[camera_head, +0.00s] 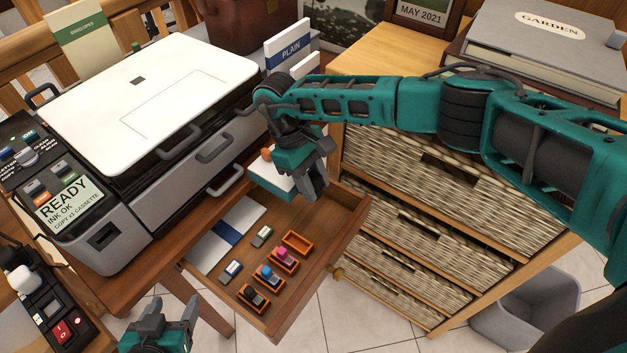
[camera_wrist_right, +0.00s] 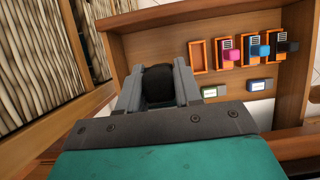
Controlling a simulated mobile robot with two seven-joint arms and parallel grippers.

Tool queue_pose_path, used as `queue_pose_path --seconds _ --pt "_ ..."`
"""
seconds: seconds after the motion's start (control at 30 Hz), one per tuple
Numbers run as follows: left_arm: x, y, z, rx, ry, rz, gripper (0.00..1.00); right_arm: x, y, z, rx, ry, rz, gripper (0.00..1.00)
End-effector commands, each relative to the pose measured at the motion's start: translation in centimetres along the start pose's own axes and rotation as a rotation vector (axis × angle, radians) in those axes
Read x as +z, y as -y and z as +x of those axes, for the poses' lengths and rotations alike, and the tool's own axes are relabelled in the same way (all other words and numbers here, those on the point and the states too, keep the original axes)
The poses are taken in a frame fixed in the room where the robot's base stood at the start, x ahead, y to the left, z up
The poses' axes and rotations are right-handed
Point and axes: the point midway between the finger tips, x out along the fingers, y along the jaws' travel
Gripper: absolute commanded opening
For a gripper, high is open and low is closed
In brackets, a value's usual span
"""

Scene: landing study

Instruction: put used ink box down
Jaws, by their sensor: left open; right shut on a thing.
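My right gripper (camera_head: 318,186) is over the open wooden drawer (camera_head: 345,222), near its right side. In the right wrist view, my right gripper (camera_wrist_right: 158,88) is shut on a dark, rounded thing, likely the used ink box (camera_wrist_right: 158,84). Most of it is hidden by the fingers and hand. The drawer holds an empty orange holder (camera_head: 298,243) and orange holders with a magenta box (camera_head: 283,256), a blue box (camera_head: 266,272) and a black box (camera_head: 253,294).
A printer (camera_head: 150,90) with an "INK OK" display (camera_head: 68,204) stands behind and left of the drawer. Two small labelled boxes (camera_head: 262,236) (camera_head: 230,271) and a blue-banded paper pack (camera_head: 228,232) lie in the drawer. A wicker-front cabinet (camera_head: 440,180) stands right; a grey bin (camera_head: 525,305) stands on the floor.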

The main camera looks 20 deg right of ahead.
Motion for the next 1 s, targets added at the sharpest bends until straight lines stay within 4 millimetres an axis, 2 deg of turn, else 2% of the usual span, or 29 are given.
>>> queue_pose_path --seconds 0.03,0.07,0.3,0.57,0.7,0.73,1.0 --pt "0.5 -0.1 0.3 0.002 0.004 -0.001 0.64 -0.2 0.0 0.4 0.001 -0.001 0.000 0.00" --pt "0.2 -0.1 0.1 0.003 0.006 -0.001 0.64 -0.1 0.0 0.2 0.000 0.000 0.000 0.37" --pt "0.0 -0.3 0.0 0.007 0.003 -0.002 0.64 0.0 0.0 0.1 0.000 0.000 0.001 0.60" --pt "0.0 -0.4 -0.2 0.008 0.004 -0.002 0.64 0.0 0.0 0.0 0.000 0.000 0.001 0.60" --pt "-0.9 -0.3 -0.8 0.005 -0.002 0.000 0.64 0.3 0.0 -0.7 -0.001 0.001 0.000 0.60" --pt "-0.5 -0.2 -0.5 0.004 -0.005 0.000 0.64 0.1 0.0 -1.1 0.001 -0.003 0.000 0.60" --pt "0.7 0.0 0.0 -0.001 0.007 -0.001 0.64 0.0 0.0 -7.0 0.002 -0.004 0.000 0.60"
